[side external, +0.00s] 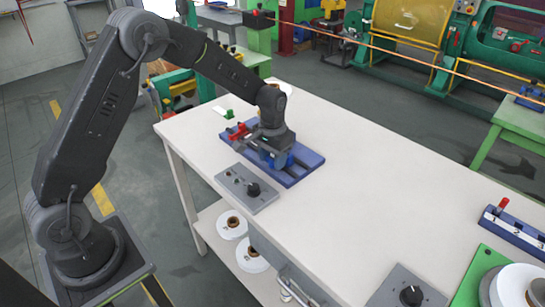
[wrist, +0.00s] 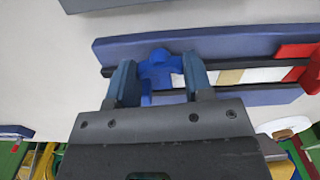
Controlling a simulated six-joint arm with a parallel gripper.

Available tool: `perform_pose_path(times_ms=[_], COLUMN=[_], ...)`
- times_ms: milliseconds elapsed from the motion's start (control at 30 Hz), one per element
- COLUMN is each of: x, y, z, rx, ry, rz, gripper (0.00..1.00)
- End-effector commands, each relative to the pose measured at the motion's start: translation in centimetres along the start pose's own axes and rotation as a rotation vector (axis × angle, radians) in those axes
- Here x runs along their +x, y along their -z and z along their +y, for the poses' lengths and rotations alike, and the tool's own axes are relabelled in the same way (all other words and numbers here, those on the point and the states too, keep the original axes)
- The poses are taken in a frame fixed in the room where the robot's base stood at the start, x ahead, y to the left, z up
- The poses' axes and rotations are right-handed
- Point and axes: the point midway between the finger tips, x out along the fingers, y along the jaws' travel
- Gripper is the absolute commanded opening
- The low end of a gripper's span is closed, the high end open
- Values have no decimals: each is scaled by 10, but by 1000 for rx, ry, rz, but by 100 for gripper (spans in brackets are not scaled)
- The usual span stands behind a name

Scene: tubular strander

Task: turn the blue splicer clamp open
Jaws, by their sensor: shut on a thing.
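The splicer is a blue base (side external: 309,160) with dark rails, lying on the pale bench top. It also shows in the wrist view (wrist: 225,45), running across the picture. The blue splicer clamp (wrist: 158,68) stands on it between my gripper's fingers. My gripper (wrist: 160,80) is shut on the clamp, one finger at each side. In the side view my gripper (side external: 274,152) points down over the splicer and hides most of the clamp. A red clamp (side external: 240,131) sits at the splicer's far left end, and its red part shows at the right in the wrist view (wrist: 298,52).
A grey control box (side external: 246,188) with a black knob stands close in front of the splicer. A second knob box (side external: 409,289), a numbered blue rack (side external: 515,231) and a white spool (side external: 520,288) stand at the right. The bench middle is clear.

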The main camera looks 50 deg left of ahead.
Motion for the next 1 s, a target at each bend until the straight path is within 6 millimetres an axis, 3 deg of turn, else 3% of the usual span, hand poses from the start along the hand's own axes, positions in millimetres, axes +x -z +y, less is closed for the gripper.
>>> perform_pose_path(times_ms=[1000], x=[0], y=[0], z=[0], rx=[-917], ry=[0], rz=[1], gripper=[23])
